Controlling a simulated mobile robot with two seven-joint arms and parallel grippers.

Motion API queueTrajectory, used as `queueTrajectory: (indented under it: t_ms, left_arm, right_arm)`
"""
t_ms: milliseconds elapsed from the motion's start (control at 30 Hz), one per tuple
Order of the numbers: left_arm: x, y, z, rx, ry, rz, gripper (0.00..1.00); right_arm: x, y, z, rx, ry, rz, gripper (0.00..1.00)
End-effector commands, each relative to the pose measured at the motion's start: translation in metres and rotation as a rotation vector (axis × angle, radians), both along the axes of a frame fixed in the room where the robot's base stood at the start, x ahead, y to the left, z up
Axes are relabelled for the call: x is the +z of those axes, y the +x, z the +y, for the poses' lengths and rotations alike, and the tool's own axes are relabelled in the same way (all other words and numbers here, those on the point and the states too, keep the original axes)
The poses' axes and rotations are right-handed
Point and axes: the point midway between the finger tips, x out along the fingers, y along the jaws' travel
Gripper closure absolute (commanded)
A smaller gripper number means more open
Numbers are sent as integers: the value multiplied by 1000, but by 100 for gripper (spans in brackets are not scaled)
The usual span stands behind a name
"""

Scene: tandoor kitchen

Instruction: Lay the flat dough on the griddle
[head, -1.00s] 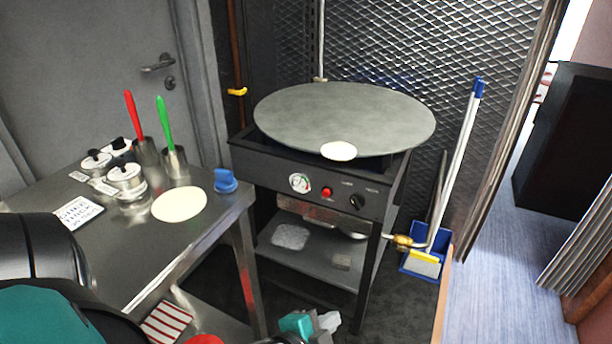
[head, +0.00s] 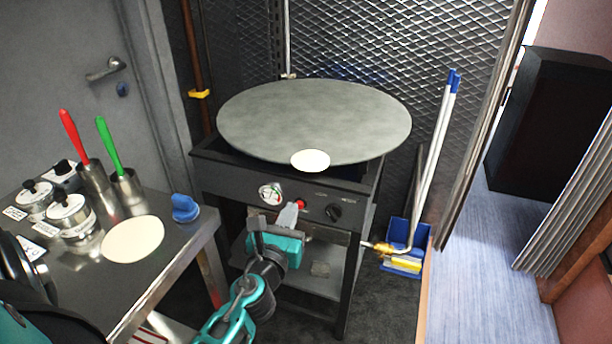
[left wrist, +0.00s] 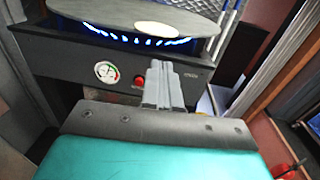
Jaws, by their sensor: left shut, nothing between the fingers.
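The round grey griddle (head: 315,115) sits on a black stand. A small pale flat dough disc (head: 310,160) lies at its front edge; it also shows in the left wrist view (left wrist: 153,27). A larger pale flat dough (head: 132,239) lies on the steel table at left. My left gripper (head: 291,212) is in front of the stand's control panel, below the griddle rim, with fingers shut and empty. In the left wrist view its closed fingers (left wrist: 163,82) point up at the panel beside the red button (left wrist: 139,80). My right gripper is not in view.
Blue flames (left wrist: 130,38) burn under the griddle. The panel has a gauge (head: 270,193) and a black knob (head: 333,212). The steel table (head: 185,240) holds canisters, red- and green-handled tools in cups, and a blue object (head: 185,208). A broom and blue dustpan (head: 408,245) stand at right.

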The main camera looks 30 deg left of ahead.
Motion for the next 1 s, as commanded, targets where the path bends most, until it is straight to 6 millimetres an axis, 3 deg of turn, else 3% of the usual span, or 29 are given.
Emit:
queueTrajectory:
  t_ms: [500, 700, 1000]
  left_arm:
    - [1, 93, 31, 0, -3, -3, 100]
    - [1, 109, 37, 0, -3, -2, 100]
    - [0, 113, 39, 0, -3, -1, 100]
  right_arm:
    - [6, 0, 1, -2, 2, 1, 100]
    - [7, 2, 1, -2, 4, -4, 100]
    - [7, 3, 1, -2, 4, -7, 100]
